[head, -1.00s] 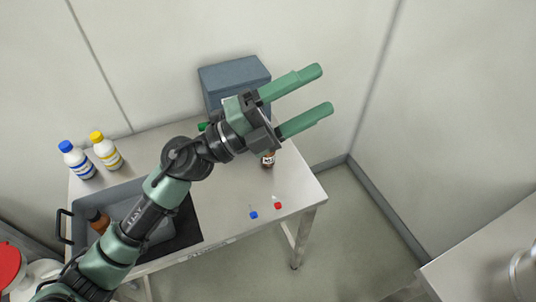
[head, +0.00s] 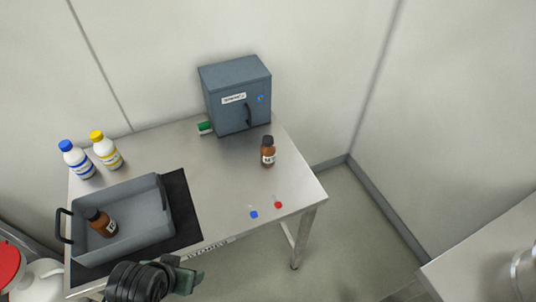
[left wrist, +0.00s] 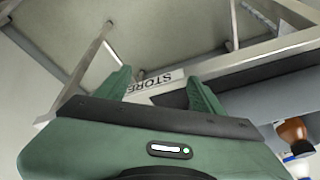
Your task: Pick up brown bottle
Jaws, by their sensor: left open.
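One brown bottle (head: 268,154) with a dark cap and white label stands upright on the metal table, in front of the grey cabinet. Another brown bottle (head: 102,223) leans or lies inside the grey tray at the left. My left gripper (head: 188,279) is low at the table's front edge in the head view, well apart from the standing bottle and just right of and below the tray. In the left wrist view its two green fingers (left wrist: 163,88) are spread and empty, near the table edge. A brown object (left wrist: 292,130) shows at that view's right. My right gripper is not in view.
The grey tray (head: 165,205) sits on a black mat (head: 190,225). White bottles with blue (head: 77,160) and yellow (head: 106,150) caps stand behind it. The grey cabinet (head: 235,92) is at the back. Small blue (head: 254,214) and red (head: 278,205) items lie at the front right.

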